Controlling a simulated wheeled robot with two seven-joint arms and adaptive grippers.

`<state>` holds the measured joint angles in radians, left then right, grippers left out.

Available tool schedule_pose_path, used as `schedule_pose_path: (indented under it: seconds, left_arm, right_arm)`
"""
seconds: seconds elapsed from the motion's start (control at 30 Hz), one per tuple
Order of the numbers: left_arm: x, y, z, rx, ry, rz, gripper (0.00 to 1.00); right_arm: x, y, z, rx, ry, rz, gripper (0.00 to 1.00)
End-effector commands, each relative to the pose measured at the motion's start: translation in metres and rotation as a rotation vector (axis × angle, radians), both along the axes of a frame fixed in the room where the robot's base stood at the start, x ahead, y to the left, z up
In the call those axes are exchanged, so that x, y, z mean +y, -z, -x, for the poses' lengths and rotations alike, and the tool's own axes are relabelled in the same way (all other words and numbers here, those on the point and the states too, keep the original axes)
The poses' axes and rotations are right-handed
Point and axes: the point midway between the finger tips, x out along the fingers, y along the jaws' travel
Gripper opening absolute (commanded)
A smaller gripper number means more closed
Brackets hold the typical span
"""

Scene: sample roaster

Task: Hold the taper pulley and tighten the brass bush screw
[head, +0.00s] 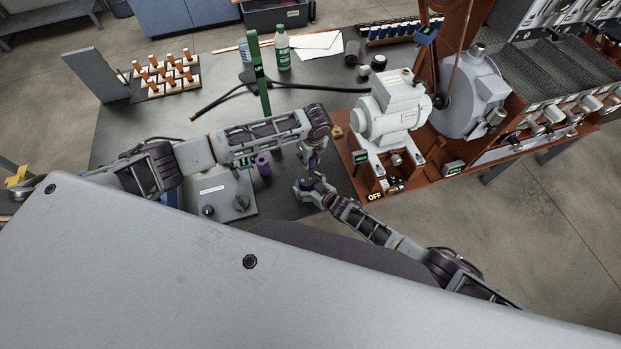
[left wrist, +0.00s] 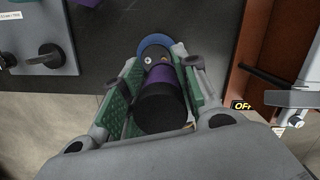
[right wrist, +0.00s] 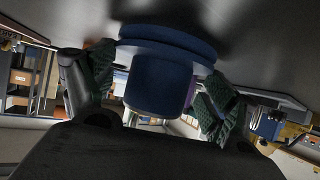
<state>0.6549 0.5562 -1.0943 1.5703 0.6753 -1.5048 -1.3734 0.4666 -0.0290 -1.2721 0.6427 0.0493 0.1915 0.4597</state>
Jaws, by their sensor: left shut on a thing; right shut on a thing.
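My left gripper (head: 314,160) is shut on a driver with a black handle (left wrist: 160,108) and a purple band (left wrist: 165,76), seen nearly end-on in the left wrist view. Beyond it is the blue rim of the pulley (left wrist: 156,41), with a small pale screw-like spot on its dark face. My right gripper (head: 314,188) is below the left one and shut on the blue pulley (right wrist: 160,85), its wide flange uppermost in the right wrist view. The driver points at the pulley face; whether its tip sits in the screw is hidden.
A grey machine (head: 392,105) on a red-brown base (head: 345,150) stands close to the right. A grey control box (head: 225,195) with knobs and a purple cylinder (head: 263,164) are to the left. A green post (head: 260,75) and bottle (head: 282,50) stand behind.

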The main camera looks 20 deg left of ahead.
Motion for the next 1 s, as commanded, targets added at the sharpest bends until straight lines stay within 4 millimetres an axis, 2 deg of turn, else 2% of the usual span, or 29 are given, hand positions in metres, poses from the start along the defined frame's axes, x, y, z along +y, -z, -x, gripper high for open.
schedule_pose_path:
  seconds: [0.3,1.0]
  left_arm:
    - [-0.0005,-0.0006,-0.0015,-0.002,0.176,0.0,0.0]
    - [-0.0005,-0.0003,-0.0005,-0.001,0.046,0.001,0.0]
  right_arm:
    - [0.0009,-0.0006,0.0001,-0.002,-0.002,0.0,0.54]
    - [0.0008,-0.0005,0.0002,-0.001,-0.001,-0.001,0.54]
